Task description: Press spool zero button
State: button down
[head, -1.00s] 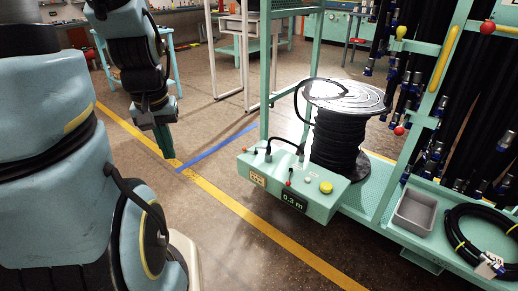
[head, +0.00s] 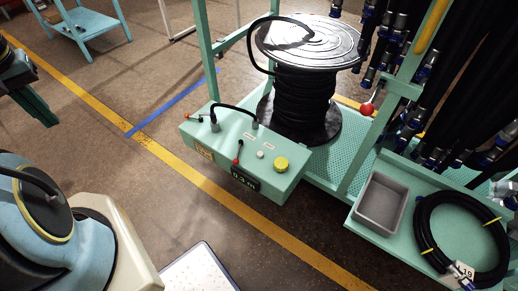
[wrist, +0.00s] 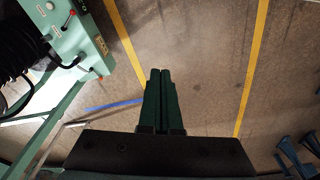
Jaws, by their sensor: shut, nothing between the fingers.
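The teal control box (head: 245,155) sits at the front of the hose spool stand. Its top carries a small pale button (head: 260,155), a larger yellow-green button (head: 281,164) and a red-tipped lever (head: 238,150). I cannot read which button is the spool zero. The display (head: 245,179) on its front reads about 0.3 m. My gripper (wrist: 160,72) is shut and empty above open floor in the wrist view, apart from the box. The box shows there at the upper left (wrist: 80,40). In the head view my gripper (head: 45,112) is at the left edge.
The black hose spool (head: 305,90) stands behind the box. A grey bin (head: 381,203) and a coiled hose (head: 425,235) lie on the shelf at right. Hanging hoses fill the upper right. Floor with yellow and blue lines is clear left of the box.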

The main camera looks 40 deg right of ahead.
jog(key=w+d+f+m+t+h+b, duration=0.1)
jog(key=w+d+f+m+t+b, duration=0.3)
jog(key=w+d+f, duration=0.65)
jog(key=d+f+m+g+h+b, duration=0.1)
jog(key=d+f+b, duration=0.1)
jog(key=d+f, duration=0.45)
jog(key=d+f+g+h+b, duration=0.1)
jog(key=d+f+h+b, duration=0.15)
jog(key=d, duration=0.65)
jog(key=m+g+h+b, duration=0.4)
jog(key=h, duration=0.1)
send_over(258, 155)
notch_tip(258, 155, down, 17)
jog(key=shift+s+f+y, duration=0.15)
jog(key=shift+f+y, duration=0.05)
jog(key=shift+y, duration=0.05)
jog(key=shift+f, duration=0.15)
notch_tip(258, 155, down, 8)
jog(key=b, duration=0.6)
jog(key=shift+f, duration=0.25)
